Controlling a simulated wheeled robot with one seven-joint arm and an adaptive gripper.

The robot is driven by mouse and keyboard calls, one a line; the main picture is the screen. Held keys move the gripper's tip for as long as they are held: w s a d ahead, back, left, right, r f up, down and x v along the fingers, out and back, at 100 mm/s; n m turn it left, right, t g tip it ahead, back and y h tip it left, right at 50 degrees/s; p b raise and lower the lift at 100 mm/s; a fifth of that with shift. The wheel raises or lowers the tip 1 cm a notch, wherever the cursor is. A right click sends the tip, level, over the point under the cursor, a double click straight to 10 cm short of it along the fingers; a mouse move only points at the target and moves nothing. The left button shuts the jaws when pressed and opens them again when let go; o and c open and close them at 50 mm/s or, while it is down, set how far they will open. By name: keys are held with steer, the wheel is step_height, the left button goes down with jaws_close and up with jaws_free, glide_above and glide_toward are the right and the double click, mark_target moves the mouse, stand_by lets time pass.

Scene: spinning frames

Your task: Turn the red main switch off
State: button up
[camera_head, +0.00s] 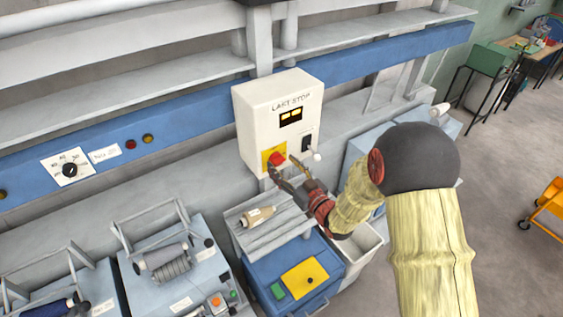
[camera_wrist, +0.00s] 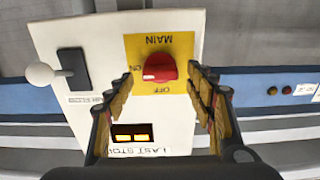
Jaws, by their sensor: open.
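The red main switch (camera_head: 277,159) is a rotary knob on a yellow plate (camera_head: 267,153), low on the front of a white box (camera_head: 255,100) marked LAST STOP. In the wrist view, the red knob (camera_wrist: 160,68) appears upside down on its plate (camera_wrist: 160,45), with MAIN, ON and OFF lettering. Its grip lies roughly across the picture, with a small pale mark at its left end, on the ON side. My gripper (camera_head: 280,172) is open in front of the knob. In the wrist view, its fingers (camera_wrist: 162,76) stand either side of the knob, apparently without touching it.
A black switch (camera_head: 306,143) and a white ball-ended lever (camera_head: 317,156) are on the same box, right of the knob. Two yellow indicator windows (camera_head: 291,115) are lit. Below stands a blue machine (camera_head: 262,282) with a grey ribbed top holding a bobbin (camera_head: 258,216).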

steer(key=shift+w+a, duration=0.4)
steer(key=shift+w, duration=0.15)
steer(key=c, duration=0.4)
steer(key=c, duration=0.7)
steer(key=shift+c, duration=0.3)
